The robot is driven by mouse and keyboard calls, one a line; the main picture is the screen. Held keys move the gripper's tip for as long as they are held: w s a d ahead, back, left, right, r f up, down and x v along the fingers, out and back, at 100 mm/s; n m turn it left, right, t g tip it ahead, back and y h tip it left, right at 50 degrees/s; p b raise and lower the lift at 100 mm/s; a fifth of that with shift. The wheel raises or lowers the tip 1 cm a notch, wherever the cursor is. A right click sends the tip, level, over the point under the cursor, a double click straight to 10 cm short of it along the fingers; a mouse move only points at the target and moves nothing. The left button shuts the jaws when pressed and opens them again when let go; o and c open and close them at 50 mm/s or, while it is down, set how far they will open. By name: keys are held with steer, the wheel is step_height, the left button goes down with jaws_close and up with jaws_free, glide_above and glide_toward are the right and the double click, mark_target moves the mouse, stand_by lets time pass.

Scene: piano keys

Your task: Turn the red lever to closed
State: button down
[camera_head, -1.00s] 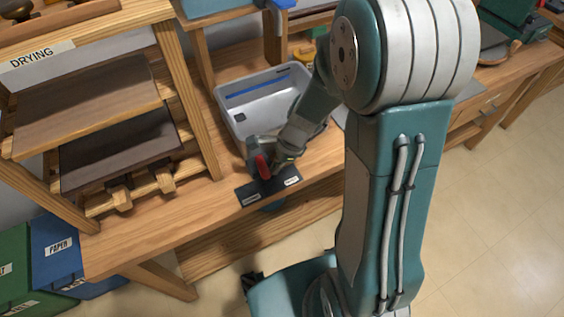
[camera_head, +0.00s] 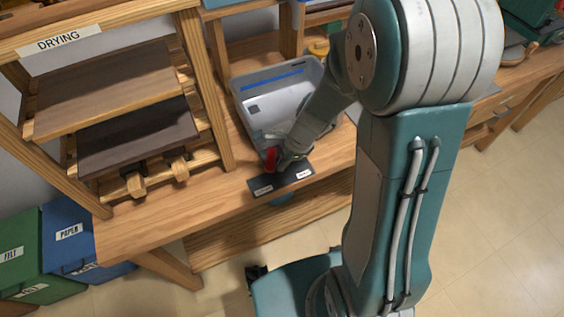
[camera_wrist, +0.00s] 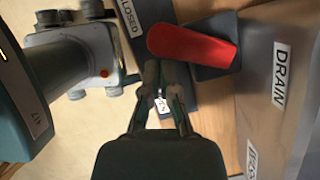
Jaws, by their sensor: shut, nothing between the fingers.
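The red lever (camera_head: 271,160) stands over a dark plate (camera_head: 284,181) at the front edge of the bench. In the wrist view the lever (camera_wrist: 190,45) lies roughly across the picture, its rounded left end near the "CLOSED" label (camera_wrist: 129,17). A second small label (camera_wrist: 161,103) shows between my fingers, mostly hidden. My gripper (camera_wrist: 161,72) is shut and empty. Its fingertips are just beside the lever's lower edge near the rounded end; I cannot tell whether they touch. In the head view my gripper (camera_head: 288,160) is right of the lever.
A grey tub (camera_head: 247,112) stands behind the plate; a "DRAIN" label (camera_wrist: 281,76) shows on the grey surface right of the lever. The drying rack (camera_head: 220,130) stands to the left. Blue and green bins (camera_head: 40,250) are on the floor. Bare bench top (camera_head: 170,215) lies left of the plate.

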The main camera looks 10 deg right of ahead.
steer(key=v, duration=0.9)
steer(key=shift+s+r, duration=0.4)
steer(key=shift+r, duration=0.1)
steer(key=s+d+r+n+t+h, duration=0.1)
steer(key=s+r+n+t+h, duration=0.3)
steer(key=s+r+n, duration=0.8)
step_height(320, 180, up, 2)
steer(key=n+t, duration=0.1)
steer(key=n, duration=0.5)
steer(key=shift+s+d+n, duration=0.3)
steer(key=shift+d, duration=0.05)
